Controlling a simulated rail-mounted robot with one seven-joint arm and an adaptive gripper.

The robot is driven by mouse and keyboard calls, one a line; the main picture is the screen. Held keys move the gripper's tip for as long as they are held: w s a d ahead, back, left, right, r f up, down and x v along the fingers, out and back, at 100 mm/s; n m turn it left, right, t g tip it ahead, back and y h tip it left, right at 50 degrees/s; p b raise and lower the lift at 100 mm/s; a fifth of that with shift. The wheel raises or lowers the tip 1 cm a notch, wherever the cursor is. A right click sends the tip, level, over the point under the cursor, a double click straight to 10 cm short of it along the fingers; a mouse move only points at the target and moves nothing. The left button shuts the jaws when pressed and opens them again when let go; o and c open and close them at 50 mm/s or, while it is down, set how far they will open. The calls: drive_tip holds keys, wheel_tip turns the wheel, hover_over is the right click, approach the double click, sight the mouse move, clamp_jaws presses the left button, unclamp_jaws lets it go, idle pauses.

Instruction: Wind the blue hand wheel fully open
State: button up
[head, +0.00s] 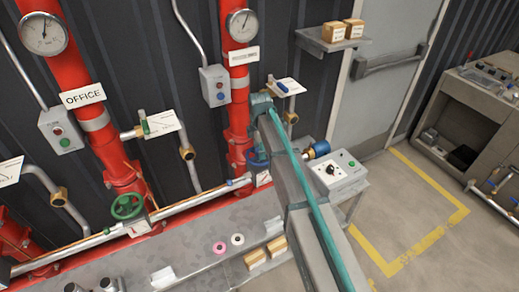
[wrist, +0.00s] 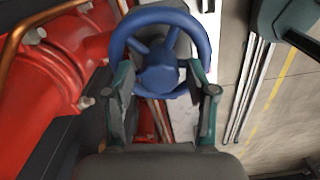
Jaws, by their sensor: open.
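The blue hand wheel (wrist: 160,73) shows its rim, spokes and hub near the top middle of the wrist view. In the head view the wheel (head: 256,160) is on the right red riser, partly hidden behind my arm. My gripper (wrist: 160,84) is open, with one finger to each side of the wheel's near part. I cannot tell whether either finger touches the rim. In the head view my fingers are hidden by the arm.
Red pipework (wrist: 70,55) with bolts and a copper tube lies close left of my gripper. A green hand wheel (head: 127,206) is on the riser to the left. A control box (head: 333,171) stands right of my arm. Open floor lies beyond.

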drive_tip(key=m, duration=0.9)
clamp_jaws()
drive_tip(key=n, duration=0.6)
drive_tip(key=shift+p, duration=0.3)
drive_tip(key=shift+n, duration=1)
